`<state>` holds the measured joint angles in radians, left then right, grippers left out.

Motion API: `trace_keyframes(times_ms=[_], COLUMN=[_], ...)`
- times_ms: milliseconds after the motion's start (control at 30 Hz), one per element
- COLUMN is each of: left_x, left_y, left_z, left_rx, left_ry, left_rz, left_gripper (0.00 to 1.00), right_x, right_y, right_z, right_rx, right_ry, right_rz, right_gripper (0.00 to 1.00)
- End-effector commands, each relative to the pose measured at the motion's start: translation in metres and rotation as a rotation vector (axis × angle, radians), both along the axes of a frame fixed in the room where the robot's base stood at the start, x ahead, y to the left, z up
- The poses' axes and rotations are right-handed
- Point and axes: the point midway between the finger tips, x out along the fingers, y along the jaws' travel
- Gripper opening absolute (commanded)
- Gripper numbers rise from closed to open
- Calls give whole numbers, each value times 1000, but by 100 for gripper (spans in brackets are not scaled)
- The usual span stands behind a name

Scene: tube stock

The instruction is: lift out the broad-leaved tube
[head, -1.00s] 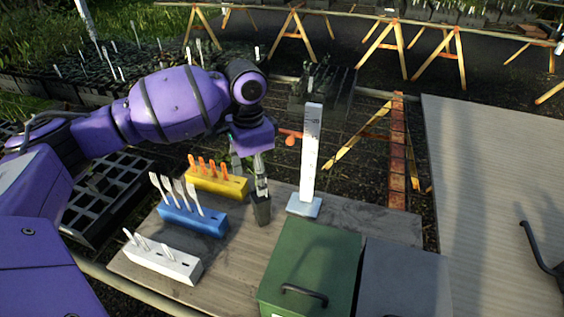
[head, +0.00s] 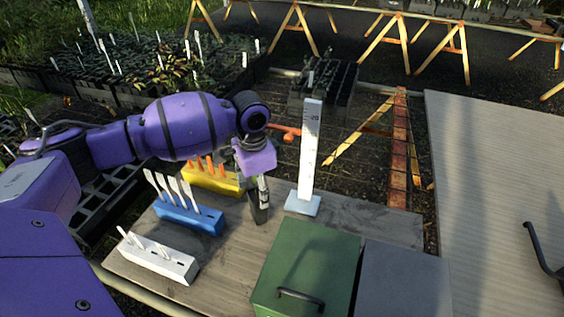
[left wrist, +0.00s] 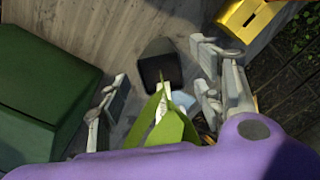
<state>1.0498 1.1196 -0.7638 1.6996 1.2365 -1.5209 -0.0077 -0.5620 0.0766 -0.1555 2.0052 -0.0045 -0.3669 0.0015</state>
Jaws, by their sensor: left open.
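A dark tube (head: 259,207) stands on the grey wooden bench, just below my left gripper (head: 262,183). In the left wrist view the tube (left wrist: 157,48) shows its dark square mouth between the spread fingers of my left gripper (left wrist: 158,64). Broad green leaves (left wrist: 175,128) with a pale strip among them rise close to the camera. The fingers are open, one on each side, with no clear contact. My right gripper is not in view.
A white height gauge (head: 309,150) stands right of the tube. Yellow (head: 210,180), blue (head: 188,217) and white (head: 157,258) label blocks stand left. A green lidded box (head: 307,263) is in front. A black crate (head: 325,82) of tubes stands behind.

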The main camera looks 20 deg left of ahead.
Motion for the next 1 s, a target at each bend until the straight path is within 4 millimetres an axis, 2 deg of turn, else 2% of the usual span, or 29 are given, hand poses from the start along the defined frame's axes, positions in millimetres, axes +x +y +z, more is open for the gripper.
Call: trace_keyframes(times_ms=[33,167,400,800,1000], left_x=[-1,-1,0,0,0], left_y=[1,1,1,1,1], left_z=[-11,-27,-29,-28,-28], left_rx=[1,1,1,1,1], left_ry=[6,4,1,1,0], left_rz=[1,2,1,1,1], left_gripper=[60,60,59,7,6], right_x=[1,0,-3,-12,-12], right_y=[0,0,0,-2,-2], right_z=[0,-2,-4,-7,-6], right_rx=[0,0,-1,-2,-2], right_ry=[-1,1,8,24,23], right_rz=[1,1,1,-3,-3], right_gripper=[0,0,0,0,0])
